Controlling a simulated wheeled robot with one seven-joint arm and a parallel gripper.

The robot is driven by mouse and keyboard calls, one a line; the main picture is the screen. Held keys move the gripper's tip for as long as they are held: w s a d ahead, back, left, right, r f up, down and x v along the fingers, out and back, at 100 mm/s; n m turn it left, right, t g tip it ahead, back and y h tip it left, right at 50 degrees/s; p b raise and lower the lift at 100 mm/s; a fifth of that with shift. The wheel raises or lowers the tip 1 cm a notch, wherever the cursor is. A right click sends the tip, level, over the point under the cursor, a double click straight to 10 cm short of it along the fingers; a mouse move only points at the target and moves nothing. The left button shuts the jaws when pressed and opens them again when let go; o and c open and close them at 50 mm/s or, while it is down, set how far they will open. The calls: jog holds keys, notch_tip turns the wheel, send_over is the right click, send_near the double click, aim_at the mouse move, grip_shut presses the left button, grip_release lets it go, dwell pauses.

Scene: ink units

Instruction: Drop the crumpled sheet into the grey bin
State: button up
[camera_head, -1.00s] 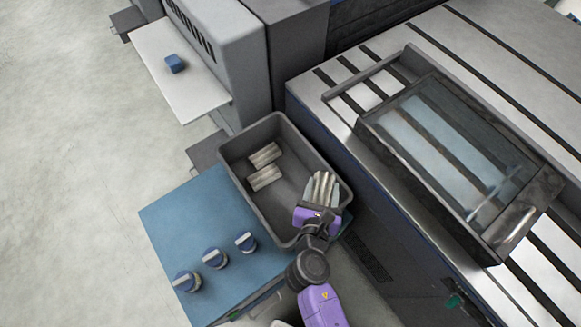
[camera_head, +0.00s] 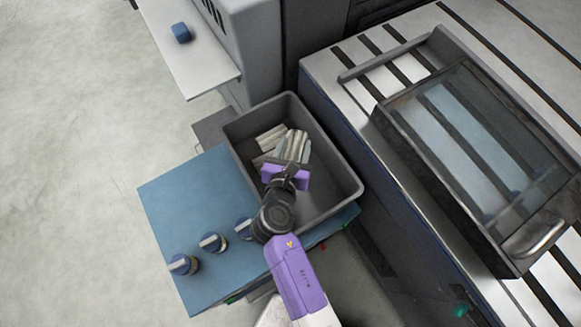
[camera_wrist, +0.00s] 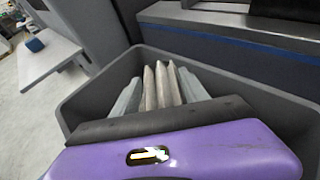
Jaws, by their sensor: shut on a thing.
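The grey bin (camera_head: 333,186) is an open rectangular tub beside the blue-topped table. My gripper (camera_head: 293,142) is over the bin's upper-left part, its fingers pointing into it. It is shut on a crumpled sheet (camera_head: 295,147), a pale ridged piece. In the wrist view the sheet (camera_wrist: 162,86) shows between the two grey-blue fingers (camera_wrist: 160,90), with the bin's wall (camera_wrist: 92,98) around them. Other pale crumpled pieces (camera_head: 268,138) lie in the bin beside the gripper, partly hidden by it. I cannot tell whether the held sheet touches them.
A slotted metal bench with a glass-lidded case (camera_head: 480,150) stands to the right. A white shelf with a blue block (camera_head: 181,32) is at upper left. The bin's right part is clear.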

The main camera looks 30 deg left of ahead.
notch_tip(320, 180, down, 2)
jog(key=shift+f+b, duration=0.1)
jog(key=shift+b, duration=0.65)
jog(key=o, duration=1.4)
jog(key=shift+s, duration=0.1)
jog(key=v, duration=0.7)
jog(key=shift+s+d+r+p, duration=0.1)
jog(key=shift+s+r+p, duration=0.1)
jog(key=shift+s+p, duration=0.15)
